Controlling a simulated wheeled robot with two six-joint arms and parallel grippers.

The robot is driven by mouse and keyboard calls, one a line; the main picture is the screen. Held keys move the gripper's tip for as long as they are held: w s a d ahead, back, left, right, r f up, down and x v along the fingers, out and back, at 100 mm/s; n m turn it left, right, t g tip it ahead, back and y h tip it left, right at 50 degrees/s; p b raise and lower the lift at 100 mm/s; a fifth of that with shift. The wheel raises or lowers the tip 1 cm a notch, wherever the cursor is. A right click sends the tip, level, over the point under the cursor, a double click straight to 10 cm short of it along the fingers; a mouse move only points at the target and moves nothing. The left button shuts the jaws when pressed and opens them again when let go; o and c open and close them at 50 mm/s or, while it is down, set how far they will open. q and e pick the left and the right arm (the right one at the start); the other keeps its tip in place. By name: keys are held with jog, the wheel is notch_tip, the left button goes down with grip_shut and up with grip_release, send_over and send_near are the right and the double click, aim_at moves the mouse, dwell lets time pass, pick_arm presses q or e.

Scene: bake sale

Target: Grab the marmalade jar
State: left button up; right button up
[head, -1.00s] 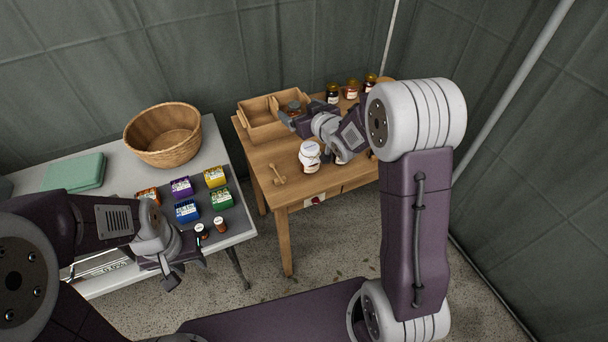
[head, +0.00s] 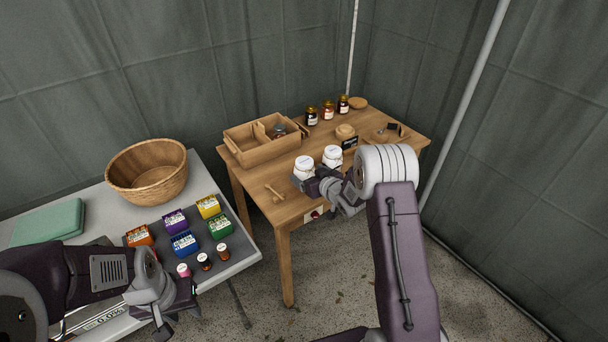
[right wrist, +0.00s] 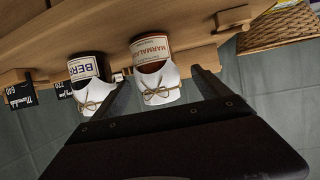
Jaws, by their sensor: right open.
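The marmalade jar (right wrist: 150,50), with a white cloth cover tied with twine and a label reading MARMALADE, lies between the fingers of my open right gripper (right wrist: 160,82) in the right wrist view. The fingers appear apart from the jar. In the head view it is the left of two white-topped jars, with its cover (head: 304,165) showing at the table's front and my right gripper (head: 312,184) beside it. A similar jar labelled BERR (right wrist: 84,70) stands next to it; its cover (head: 332,154) shows too. My left gripper (head: 177,322) appears open and empty near the grey table's front.
A divided wooden crate (head: 245,156) holding a jar (head: 279,130) stands at the wooden table's back left. A wooden dipper (head: 274,193) lies left of the marmalade. A wicker basket (head: 147,172) and colored boxes sit on the grey table.

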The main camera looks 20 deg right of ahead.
jog(key=shift+d+x, duration=0.25)
jog(key=shift+x, duration=0.85)
jog(key=x, duration=0.5)
jog(key=shift+f, duration=0.15)
jog(key=shift+s, duration=0.1)
jog(key=shift+c, duration=0.4)
grip_shut()
